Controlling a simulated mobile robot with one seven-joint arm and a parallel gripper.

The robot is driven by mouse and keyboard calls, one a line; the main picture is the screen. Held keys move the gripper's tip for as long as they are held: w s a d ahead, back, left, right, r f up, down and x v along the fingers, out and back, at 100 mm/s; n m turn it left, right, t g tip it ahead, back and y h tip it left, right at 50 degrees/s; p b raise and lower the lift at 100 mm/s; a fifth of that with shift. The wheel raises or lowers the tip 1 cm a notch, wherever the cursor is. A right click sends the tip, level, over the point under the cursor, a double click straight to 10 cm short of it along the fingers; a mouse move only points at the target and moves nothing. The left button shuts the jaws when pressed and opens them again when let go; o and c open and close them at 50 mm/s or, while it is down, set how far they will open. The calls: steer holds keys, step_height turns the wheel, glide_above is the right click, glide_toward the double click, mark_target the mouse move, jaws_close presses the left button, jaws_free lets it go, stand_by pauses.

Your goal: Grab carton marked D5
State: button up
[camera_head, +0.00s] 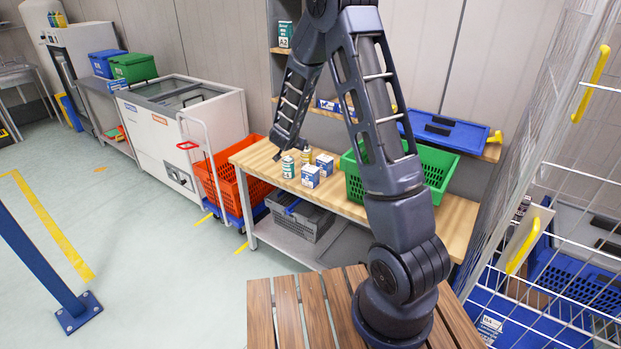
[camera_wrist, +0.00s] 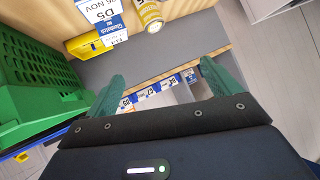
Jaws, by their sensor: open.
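A white and blue carton marked D5 (camera_wrist: 100,10) shows upside down at the top edge of the wrist view, partly cut off. In the head view two small white and blue cartons stand on the wooden bench, a front one (camera_head: 311,177) and a rear one (camera_head: 325,164); I cannot read which is D5. My gripper (camera_wrist: 162,84) is open, its two green fingers apart with nothing between them. The carton lies beyond the fingertips, up and left in the wrist view. In the head view my gripper's fingers are too small to make out clearly, above the bench's left part.
A yellow can (camera_wrist: 149,14) stands beside the D5 carton, and a yellow box (camera_wrist: 95,43) lies close by. A green-topped white can (camera_head: 288,167) stands left of the cartons. A green crate (camera_head: 437,168) occupies the bench's right side. An orange tote (camera_head: 232,185) stands left of the bench.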

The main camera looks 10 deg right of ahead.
mark_target(309, 169)
step_height(309, 169, down, 13)
steer(key=s+m+g+h, duration=0.1)
steer(key=s+h, duration=0.1)
steer(key=h, duration=0.3)
steer(key=x, duration=0.6)
steer(key=shift+d, duration=0.5)
steer(key=shift+d+x, duration=0.25)
steer(key=shift+x, duration=2.2)
steer(key=shift+s+r, duration=0.1)
steer(key=shift+s, duration=0.1)
steer(key=c, duration=1.2)
steer(key=shift+c, duration=0.2)
